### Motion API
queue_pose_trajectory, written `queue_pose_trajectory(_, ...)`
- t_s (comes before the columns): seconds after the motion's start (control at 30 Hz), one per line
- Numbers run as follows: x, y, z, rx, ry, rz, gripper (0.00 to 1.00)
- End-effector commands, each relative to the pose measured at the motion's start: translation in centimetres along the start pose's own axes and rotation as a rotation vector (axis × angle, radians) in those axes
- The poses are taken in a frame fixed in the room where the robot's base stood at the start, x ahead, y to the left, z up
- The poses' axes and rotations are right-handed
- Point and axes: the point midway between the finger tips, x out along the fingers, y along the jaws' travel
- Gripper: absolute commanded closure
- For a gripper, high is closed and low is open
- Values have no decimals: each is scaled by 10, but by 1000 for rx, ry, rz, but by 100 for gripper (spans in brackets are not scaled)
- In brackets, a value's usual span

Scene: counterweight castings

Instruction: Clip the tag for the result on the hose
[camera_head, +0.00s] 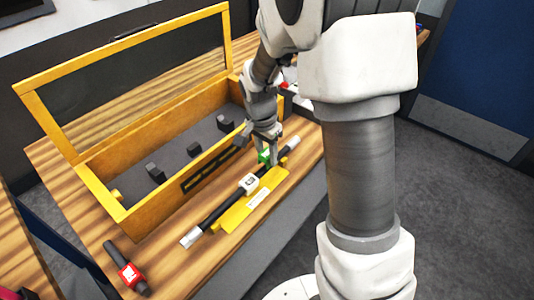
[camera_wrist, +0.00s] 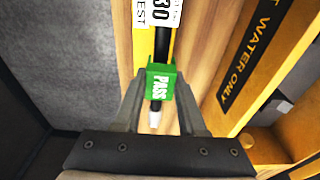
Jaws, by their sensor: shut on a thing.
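The hose (camera_head: 222,207) is a black rod-like length with pale metal ends. It lies along a yellow holder (camera_head: 251,204) on the wooden bench, and a white numbered label (camera_head: 248,184) sits on it. My gripper (camera_head: 268,156) is over the hose's far end, pointing down. It is shut on a green tag (camera_head: 263,156). In the wrist view the green tag (camera_wrist: 160,83) reads PASS and sits between my fingertips, in line with the hose (camera_wrist: 164,46). It covers part of the hose, whose pale end shows beyond it. I cannot tell whether the tag is clipped around the hose or just above it.
An open yellow-framed case (camera_head: 150,201) with dark foam and blocks stands behind the hose, lid raised. A black-handled item with a red part (camera_head: 131,276) lies at the bench's front left. Bare wood (camera_head: 160,240) shows between. Grey floor lies to the right.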

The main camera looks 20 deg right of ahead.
Motion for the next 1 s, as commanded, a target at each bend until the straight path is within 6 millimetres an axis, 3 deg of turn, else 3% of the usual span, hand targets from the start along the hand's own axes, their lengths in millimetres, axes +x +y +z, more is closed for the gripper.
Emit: queue_pose_trajectory(1.0, 15, 0, 2, -1, 0, 0, 91)
